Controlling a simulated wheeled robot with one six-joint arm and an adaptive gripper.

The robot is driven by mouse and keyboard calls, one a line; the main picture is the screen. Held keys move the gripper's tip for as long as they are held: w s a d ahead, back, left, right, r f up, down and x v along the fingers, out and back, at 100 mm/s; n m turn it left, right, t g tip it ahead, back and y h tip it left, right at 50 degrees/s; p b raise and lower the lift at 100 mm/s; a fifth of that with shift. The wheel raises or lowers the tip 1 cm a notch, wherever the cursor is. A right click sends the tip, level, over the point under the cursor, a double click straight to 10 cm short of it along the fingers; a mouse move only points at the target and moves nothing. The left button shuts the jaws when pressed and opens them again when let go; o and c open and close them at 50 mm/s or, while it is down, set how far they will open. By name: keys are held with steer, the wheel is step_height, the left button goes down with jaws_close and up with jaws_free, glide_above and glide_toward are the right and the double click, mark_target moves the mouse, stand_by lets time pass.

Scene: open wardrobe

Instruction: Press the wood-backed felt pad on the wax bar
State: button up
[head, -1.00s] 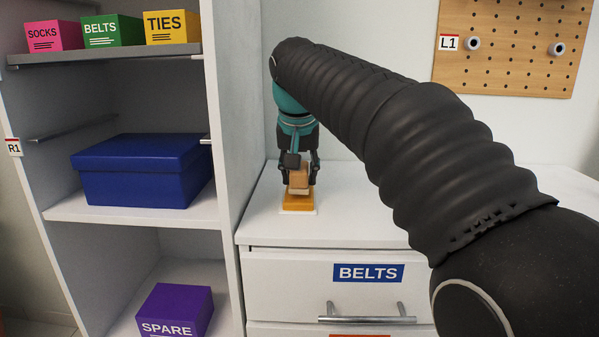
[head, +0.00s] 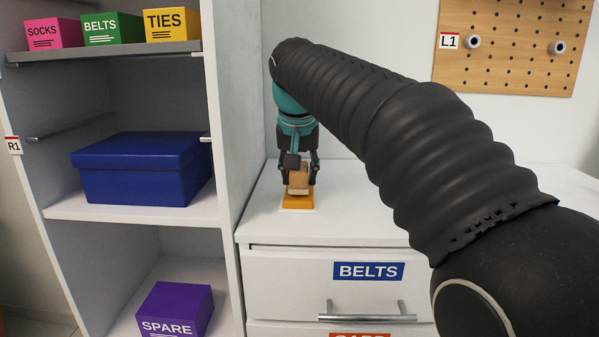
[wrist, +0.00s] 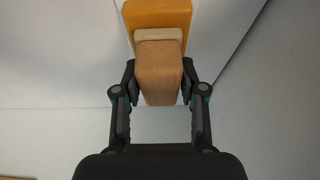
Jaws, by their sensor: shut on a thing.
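The wood-backed felt pad (head: 299,180) is a tan wooden block with a paler felt layer on its underside. My gripper (head: 300,172) is shut on the wooden block and points down. The wax bar (head: 298,203) is an orange-yellow slab on a white base on the drawer unit's top. The pad is over the wax bar, and its felt appears to touch the bar's top. In the wrist view the wooden block (wrist: 159,75) sits between the fingers (wrist: 159,85), with the felt edge against the wax bar (wrist: 158,15). The far part of the bar is hidden by the pad.
The white drawer top (head: 370,210) is clear to the right. A wardrobe side panel (head: 232,120) stands close on the left. Shelves hold a blue box (head: 140,170), a purple SPARE box (head: 175,310) and small labelled boxes. A pegboard (head: 510,45) hangs at the back right.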

steer(key=shift+f, duration=0.45)
stand_by(0.8)
step_height(320, 180, up, 7)
steer(key=p, duration=0.6)
stand_by(0.5)
steer(key=shift+d, duration=0.1)
stand_by(0.3)
